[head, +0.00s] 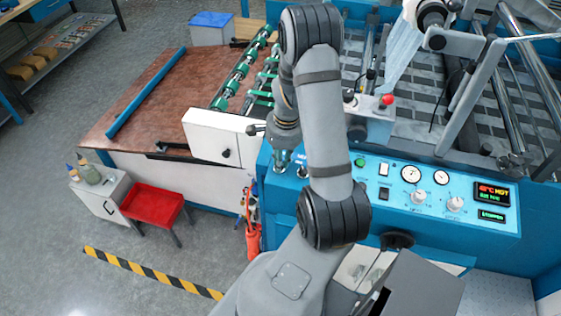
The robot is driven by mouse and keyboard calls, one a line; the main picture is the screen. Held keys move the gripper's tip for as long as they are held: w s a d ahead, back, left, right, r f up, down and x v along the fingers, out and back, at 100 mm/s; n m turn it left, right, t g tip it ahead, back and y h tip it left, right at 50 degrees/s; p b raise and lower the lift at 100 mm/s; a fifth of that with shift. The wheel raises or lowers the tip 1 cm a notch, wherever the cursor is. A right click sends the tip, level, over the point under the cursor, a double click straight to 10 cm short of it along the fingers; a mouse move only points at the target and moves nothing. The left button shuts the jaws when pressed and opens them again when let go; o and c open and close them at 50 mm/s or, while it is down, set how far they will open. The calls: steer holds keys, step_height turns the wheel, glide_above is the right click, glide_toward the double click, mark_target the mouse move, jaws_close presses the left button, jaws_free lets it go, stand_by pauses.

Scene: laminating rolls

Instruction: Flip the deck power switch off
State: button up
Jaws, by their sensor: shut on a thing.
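The blue control panel (390,197) runs along the front of the laminating machine. My gripper (283,163) points down at the panel's left end, behind my arm. It is shut on a small control there, which appears to be the deck power switch; the jaws hide most of it, so its position cannot be told. A dark knob (302,173) sits just right of my gripper. Further right are a black rocker switch (383,194), a lit white switch (384,169), two gauges (411,174) and two white knobs (417,197).
A red emergency button (387,100) stands above the panel. A white box (212,137) is close left of my gripper.

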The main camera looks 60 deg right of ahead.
jaws_close()
steer(key=shift+f+n, duration=0.1)
steer(key=shift+n, duration=0.3)
steer(key=shift+n+b, duration=0.3)
steer(key=shift+b, duration=0.05)
steer(key=n+g+b, duration=0.1)
steer(key=n+b, duration=0.1)
steer(key=n, duration=0.3)
steer(key=shift+w, duration=0.1)
steer(key=n+g+b, duration=0.1)
steer(key=n, duration=0.4)
steer(key=shift+h, duration=0.3)
steer(key=shift+n, duration=0.3)
steer(key=o, duration=0.5)
jaws_free()
steer(key=shift+o, duration=1.1)
steer(key=shift+w+d, duration=0.1)
